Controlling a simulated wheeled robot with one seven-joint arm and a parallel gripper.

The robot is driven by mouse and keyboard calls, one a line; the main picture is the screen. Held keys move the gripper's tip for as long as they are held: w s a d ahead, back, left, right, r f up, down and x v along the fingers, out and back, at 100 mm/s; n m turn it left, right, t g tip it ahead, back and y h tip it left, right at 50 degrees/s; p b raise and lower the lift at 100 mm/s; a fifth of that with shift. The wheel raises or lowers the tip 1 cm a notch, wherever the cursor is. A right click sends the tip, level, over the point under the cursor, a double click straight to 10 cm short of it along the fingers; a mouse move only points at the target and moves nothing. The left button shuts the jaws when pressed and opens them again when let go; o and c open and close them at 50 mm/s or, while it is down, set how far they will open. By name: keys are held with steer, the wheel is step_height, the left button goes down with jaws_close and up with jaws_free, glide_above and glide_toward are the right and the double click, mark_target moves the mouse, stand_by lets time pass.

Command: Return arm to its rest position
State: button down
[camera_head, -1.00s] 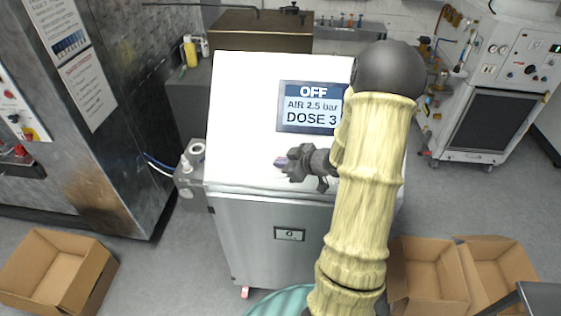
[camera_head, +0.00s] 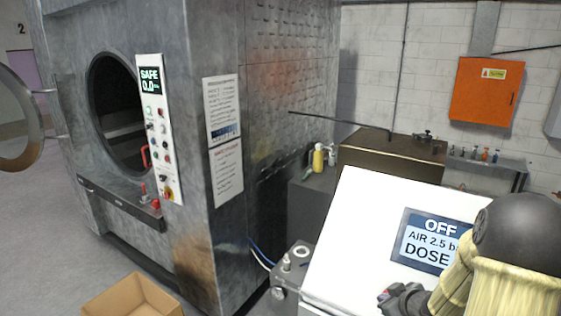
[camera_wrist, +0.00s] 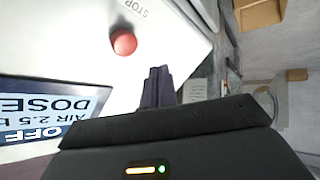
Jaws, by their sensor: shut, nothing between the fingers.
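My gripper (camera_head: 384,297) shows at the bottom right of the head view, in front of the white sloped panel of the ozone unit (camera_head: 340,240). My arm covers part of that panel. In the wrist view the fingers of my gripper (camera_wrist: 157,76) are together and hold nothing. They are over the white panel, beside a red button (camera_wrist: 123,42) marked STOP. I cannot tell how far the fingertips are from the panel. The unit's display (camera_head: 432,240) reads OFF, AIR 2.5 bar, DOSE; my arm hides its right end.
A large steel washer (camera_head: 190,60) stands at left, its round door (camera_head: 18,120) swung open. Its panel (camera_head: 160,130) reads SAFE 0.0. A cardboard box (camera_head: 132,298) lies on the floor in front. An orange cabinet (camera_head: 485,92) hangs on the back wall. Open floor shows at far left.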

steer(key=s+a+f+m+g+h+b, duration=0.1)
steer(key=s+a+m+g+b, duration=0.3)
steer(key=s+a, duration=1)
steer(key=s+m+g+h, duration=0.1)
steer(key=s+g, duration=0.1)
steer(key=s, duration=0.1)
steer(key=shift+f+m+g+b, duration=0.15)
steer(key=shift+m+g+b, duration=0.25)
steer(key=shift+a, duration=0.1)
